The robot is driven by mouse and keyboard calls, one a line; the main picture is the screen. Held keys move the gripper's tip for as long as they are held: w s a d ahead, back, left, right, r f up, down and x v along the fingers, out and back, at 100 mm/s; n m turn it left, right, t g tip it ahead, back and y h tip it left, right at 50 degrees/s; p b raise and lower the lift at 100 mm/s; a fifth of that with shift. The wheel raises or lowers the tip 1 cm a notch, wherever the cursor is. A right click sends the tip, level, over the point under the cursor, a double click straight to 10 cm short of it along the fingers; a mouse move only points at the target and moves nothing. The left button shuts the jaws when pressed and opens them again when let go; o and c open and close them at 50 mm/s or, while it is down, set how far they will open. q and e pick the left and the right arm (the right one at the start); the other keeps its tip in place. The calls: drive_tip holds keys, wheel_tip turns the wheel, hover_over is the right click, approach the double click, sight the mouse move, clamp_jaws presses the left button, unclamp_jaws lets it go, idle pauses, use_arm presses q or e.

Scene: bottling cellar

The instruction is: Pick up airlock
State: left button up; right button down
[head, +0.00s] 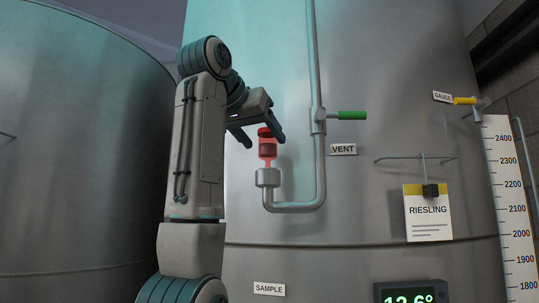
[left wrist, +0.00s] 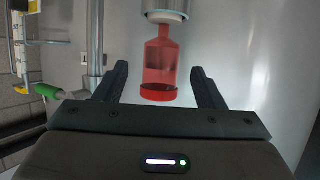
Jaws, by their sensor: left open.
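The airlock (head: 268,148) is a small red see-through vessel with a darker red cap. It stands upright in the grey socket (head: 268,177) at the end of a bent pipe on the steel tank. My left gripper (head: 263,139) is open at the airlock's cap, with its fingers on either side. In the left wrist view the airlock (left wrist: 160,65) appears upside down between the two open fingers (left wrist: 160,82), with gaps on both sides. Its stem end meets a pale ring at the socket. My right gripper is not in view.
The vent pipe (head: 320,165) runs close to the right of the airlock, with a green valve handle (head: 352,115). A RIESLING card (head: 428,225) hangs farther right, near a level gauge scale (head: 510,200). A second tank (head: 75,170) stands at left.

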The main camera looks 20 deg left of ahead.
sight(271, 152)
use_arm(q)
drive_tip(key=shift+w+f, duration=0.2)
drive_tip(key=shift+w, duration=0.45)
drive_tip(key=shift+f+p, duration=0.15)
drive_tip(key=shift+p, duration=0.5)
drive_tip(key=p+x, duration=0.1)
drive_tip(key=x, duration=0.4)
drive_tip(key=shift+s+f, duration=0.1)
drive_tip(key=shift+s, duration=0.35)
drive_tip(key=shift+c, duration=0.9)
drive_tip(key=c, duration=0.9)
drive_tip(key=shift+r, duration=0.2)
